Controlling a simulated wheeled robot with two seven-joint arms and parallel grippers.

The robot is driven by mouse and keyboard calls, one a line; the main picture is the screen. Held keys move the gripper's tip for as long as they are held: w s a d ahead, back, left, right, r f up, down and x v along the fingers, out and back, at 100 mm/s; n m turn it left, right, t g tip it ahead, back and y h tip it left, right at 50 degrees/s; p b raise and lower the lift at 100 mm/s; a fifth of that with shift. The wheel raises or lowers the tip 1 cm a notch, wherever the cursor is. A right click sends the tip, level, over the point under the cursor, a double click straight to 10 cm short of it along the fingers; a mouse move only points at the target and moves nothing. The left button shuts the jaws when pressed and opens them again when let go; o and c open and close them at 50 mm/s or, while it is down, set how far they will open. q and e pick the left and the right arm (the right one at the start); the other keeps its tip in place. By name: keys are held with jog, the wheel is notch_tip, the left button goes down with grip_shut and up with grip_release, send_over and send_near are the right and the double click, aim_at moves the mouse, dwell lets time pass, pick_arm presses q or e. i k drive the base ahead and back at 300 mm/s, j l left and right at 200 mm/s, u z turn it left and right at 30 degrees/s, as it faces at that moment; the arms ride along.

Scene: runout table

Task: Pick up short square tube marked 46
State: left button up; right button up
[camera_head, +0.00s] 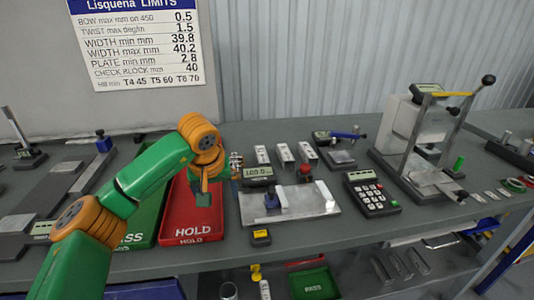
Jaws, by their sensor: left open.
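Three short, light grey square tubes stand in a row at the back middle of the table: a left one (262,154), a middle one (285,154) and a right one (308,152). Their markings are too small to read, so I cannot tell which is 46. My left gripper (204,197) is open, to the left of the tubes and over the red HOLD tray (188,231). It is apart from the tubes, and its fingers show only poorly. My right gripper is not in view.
A grey plate (290,203) with a small display (258,173) lies in front of the tubes. A keypad box (371,193) and a lever press (420,140) stand to the right. A green PASS tray (143,228) is partly behind my left arm.

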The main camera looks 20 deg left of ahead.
aim_at(260, 155)
jog(key=i, duration=0.9)
